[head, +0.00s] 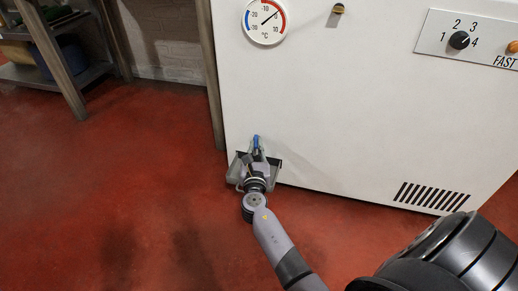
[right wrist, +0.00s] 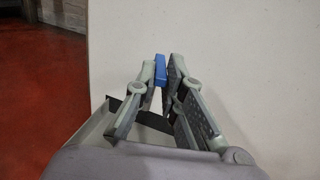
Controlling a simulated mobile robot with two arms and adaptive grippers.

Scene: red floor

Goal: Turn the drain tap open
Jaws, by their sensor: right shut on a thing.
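The drain tap's blue handle (head: 256,141) is low on the front of a white appliance (head: 330,110), near its left edge. In the right wrist view the blue handle (right wrist: 160,69) sits between my right gripper's fingertips. My right gripper (head: 257,153) reaches the appliance front and is shut on the handle; its fingertips also show in the right wrist view (right wrist: 161,72). The tap's body is hidden behind the fingers. A dark ledge (right wrist: 152,119) lies under the fingers. My left gripper is not in view.
The appliance front has a round thermometer (head: 265,20), a numbered dial (head: 459,40) and a dark vent (head: 431,196). A shelf rack (head: 55,50) stands at the upper left. The red floor (head: 110,170) is clear on the left.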

